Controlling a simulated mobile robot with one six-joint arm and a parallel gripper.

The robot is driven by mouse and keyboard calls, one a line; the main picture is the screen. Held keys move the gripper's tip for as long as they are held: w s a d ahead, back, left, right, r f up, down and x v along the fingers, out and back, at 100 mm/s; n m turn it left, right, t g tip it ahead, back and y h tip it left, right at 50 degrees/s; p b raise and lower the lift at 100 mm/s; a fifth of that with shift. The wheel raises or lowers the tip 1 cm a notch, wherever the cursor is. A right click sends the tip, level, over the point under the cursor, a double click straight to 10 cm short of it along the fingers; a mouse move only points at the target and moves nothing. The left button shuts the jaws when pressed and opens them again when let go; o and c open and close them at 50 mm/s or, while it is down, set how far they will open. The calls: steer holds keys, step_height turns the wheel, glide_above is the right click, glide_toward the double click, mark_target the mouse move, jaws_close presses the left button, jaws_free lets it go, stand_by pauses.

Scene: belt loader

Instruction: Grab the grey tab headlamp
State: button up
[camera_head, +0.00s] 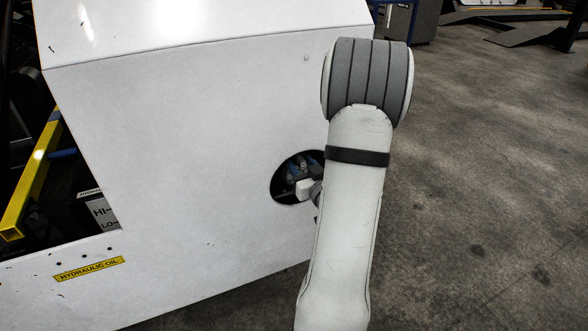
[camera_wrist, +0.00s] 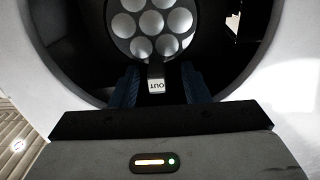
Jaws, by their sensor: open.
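The headlamp (camera_wrist: 152,24) is a round lamp with several pale reflector cups, set in a dark round opening at the top of the wrist view. Its grey tab (camera_wrist: 156,86) hangs from the lower rim and carries the word OUT, upside down in this view. My gripper (camera_wrist: 158,72) is open, with one blue finger on each side of the tab. The tab lies between the fingers, with gaps visible on both sides. In the head view my arm covers part of the opening, and the headlamp cannot be made out clearly there.
The white body panel (camera_head: 200,150) of the loader surrounds the round opening (camera_head: 283,188), whose edge is close around my gripper. A yellow bar (camera_head: 32,175) and a HYDRAULIC OIL label (camera_head: 88,269) are at the left. Concrete floor (camera_head: 480,200) is clear at the right.

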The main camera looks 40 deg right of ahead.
mark_target(296, 154)
steer(key=x, duration=0.4)
steer(key=shift+w+d+r+b, duration=0.2)
steer(key=shift+w+r+b, duration=0.05)
steer(key=shift+w+b, duration=0.15)
steer(key=shift+c, duration=0.4)
steer(key=shift+s, duration=0.1)
jaws_close()
